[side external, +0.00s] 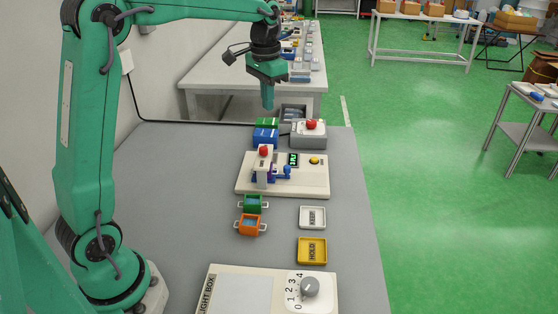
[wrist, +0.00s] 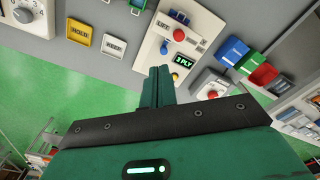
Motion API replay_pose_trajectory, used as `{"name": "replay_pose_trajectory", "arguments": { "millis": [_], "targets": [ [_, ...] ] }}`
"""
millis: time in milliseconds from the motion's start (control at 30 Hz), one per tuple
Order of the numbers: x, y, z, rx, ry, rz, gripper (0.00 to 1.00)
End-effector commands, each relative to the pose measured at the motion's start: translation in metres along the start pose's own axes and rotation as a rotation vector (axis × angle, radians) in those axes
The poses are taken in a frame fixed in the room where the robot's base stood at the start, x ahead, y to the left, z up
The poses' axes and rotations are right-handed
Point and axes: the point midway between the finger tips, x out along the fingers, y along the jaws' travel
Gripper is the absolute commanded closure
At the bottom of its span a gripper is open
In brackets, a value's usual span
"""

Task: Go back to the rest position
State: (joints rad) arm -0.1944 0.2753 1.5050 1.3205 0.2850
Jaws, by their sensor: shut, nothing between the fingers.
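My gripper (side external: 267,97) is green and points down above the far end of the grey work table (side external: 170,190). It is raised well clear of the table. Its fingers are together and empty; they also show in the wrist view (wrist: 158,72). My arm reaches from its base at the left of the table, over the table to the far end.
Below my gripper are blue and green bins (side external: 266,136) and a grey box with a red button (side external: 310,134). Nearer stand a cream tester (side external: 310,184), green and orange cups (side external: 249,225), white KEEP (side external: 312,217) and yellow HOLD (side external: 311,250) trays, and a light box (side external: 240,292).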

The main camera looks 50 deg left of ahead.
Motion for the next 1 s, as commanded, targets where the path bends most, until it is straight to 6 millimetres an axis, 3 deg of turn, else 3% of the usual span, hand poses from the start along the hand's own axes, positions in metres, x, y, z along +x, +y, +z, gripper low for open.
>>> {"name": "replay_pose_trajectory", "arguments": {
  "millis": [433,733,1000],
  "targets": [
    [-0.033,0.048,0.073,-0.028,0.150,-0.028,1.00],
    [-0.035,0.074,0.126,-0.048,0.249,-0.034,1.00],
    [-0.024,0.093,0.173,-0.066,0.339,-0.030,1.00]
  ]
}}
